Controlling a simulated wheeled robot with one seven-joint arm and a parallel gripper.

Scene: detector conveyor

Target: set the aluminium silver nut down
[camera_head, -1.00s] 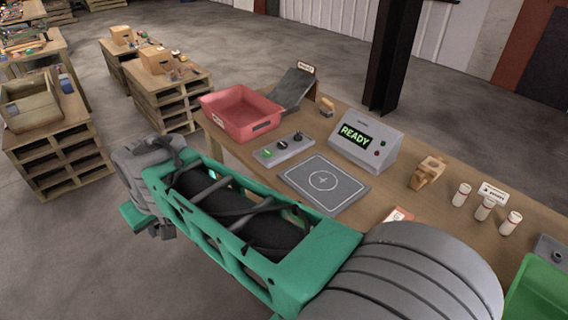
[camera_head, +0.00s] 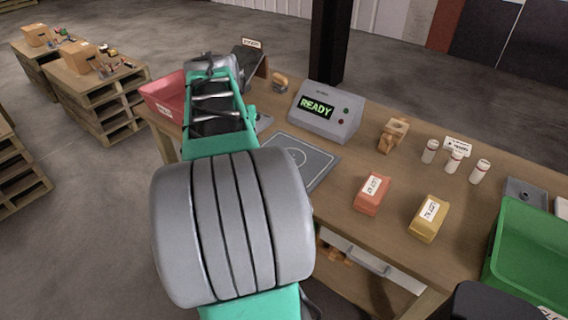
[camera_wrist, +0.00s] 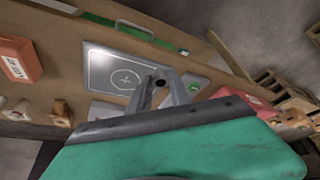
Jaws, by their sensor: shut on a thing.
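My gripper (camera_wrist: 161,88) shows in the wrist view with its two grey fingers close together. A small dark piece (camera_wrist: 160,83) sits between the fingertips; it is too small to make out clearly, but it fits the nut. In this view the fingers overlap the lower right edge of the grey plate with a circle and cross (camera_wrist: 108,66). I cannot tell their height above the table. In the head view my arm hides the fingertips and the nut. The plate (camera_head: 318,160) shows there to the right of my arm, in front of the READY box (camera_head: 325,118).
A red bin (camera_head: 160,95) stands left of my arm, a dark ramp (camera_head: 248,60) behind. A red box (camera_head: 371,194), a yellow box (camera_head: 428,218), white bottles (camera_head: 454,161) and a green bin (camera_head: 535,250) are on the right.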

